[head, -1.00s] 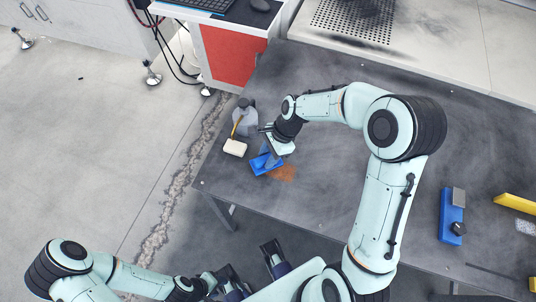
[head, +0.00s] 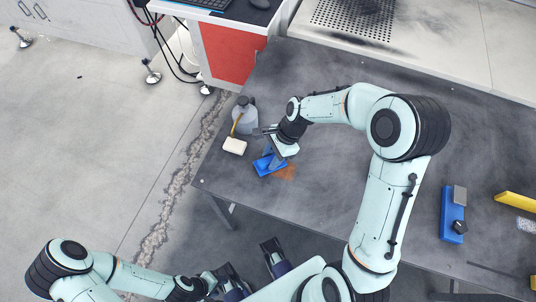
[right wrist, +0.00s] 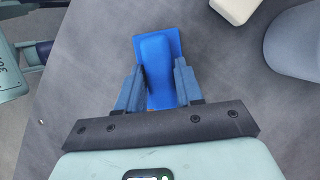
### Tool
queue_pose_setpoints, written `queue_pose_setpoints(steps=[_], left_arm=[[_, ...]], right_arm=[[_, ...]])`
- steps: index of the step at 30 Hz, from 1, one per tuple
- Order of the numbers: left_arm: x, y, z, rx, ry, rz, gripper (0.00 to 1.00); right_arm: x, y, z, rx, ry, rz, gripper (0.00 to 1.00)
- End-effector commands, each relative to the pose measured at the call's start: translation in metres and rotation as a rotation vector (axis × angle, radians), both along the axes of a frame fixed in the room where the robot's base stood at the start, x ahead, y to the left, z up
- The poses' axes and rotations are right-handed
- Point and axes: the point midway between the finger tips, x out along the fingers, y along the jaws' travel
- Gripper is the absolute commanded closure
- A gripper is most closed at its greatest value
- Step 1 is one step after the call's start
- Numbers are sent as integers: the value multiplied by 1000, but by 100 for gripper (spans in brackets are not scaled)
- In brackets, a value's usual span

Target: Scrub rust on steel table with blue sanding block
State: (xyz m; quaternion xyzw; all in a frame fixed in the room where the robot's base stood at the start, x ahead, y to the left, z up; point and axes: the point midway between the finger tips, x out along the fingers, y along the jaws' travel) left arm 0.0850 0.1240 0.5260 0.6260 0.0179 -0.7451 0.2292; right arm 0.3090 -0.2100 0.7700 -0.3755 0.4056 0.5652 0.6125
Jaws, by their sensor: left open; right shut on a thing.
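The blue sanding block (head: 264,166) lies flat on the dark steel table (head: 325,190) near its left edge. An orange-brown rust patch (head: 287,173) shows beside the block on its right, partly covered by the block and gripper. My right gripper (head: 273,157) is shut on the block from above. My left gripper (head: 249,264) is open and empty, off the table's front edge at the bottom.
A cream block (head: 234,146) and a grey bottle (head: 245,120) stand close left of the gripper. A blue holder (head: 452,215) and yellow bar (head: 516,203) lie at the right. The middle of the table is mostly clear.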

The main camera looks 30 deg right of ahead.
Motion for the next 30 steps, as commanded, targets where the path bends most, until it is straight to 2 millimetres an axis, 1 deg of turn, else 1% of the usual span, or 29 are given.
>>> queue_pose_setpoints(steps=[1, 7, 14, 24, 30], left_arm=[[0, 0, -1, 0, 0, 0, 57], [-1, 0, -2, 0, 1, 0, 57], [-1, 0, -3, 0, 1, 0, 57], [0, 0, -2, 0, 1, 0, 57], [0, 0, -2, 0, 1, 0, 57]], right_arm=[[-6, -5, -2, -2, 5, -3, 88], [-21, -18, -4, -2, 8, -3, 88], [-29, -24, -5, -3, 13, -3, 88], [-54, -45, -5, -4, 17, -5, 88], [-63, -52, -4, -2, 16, -4, 88]])
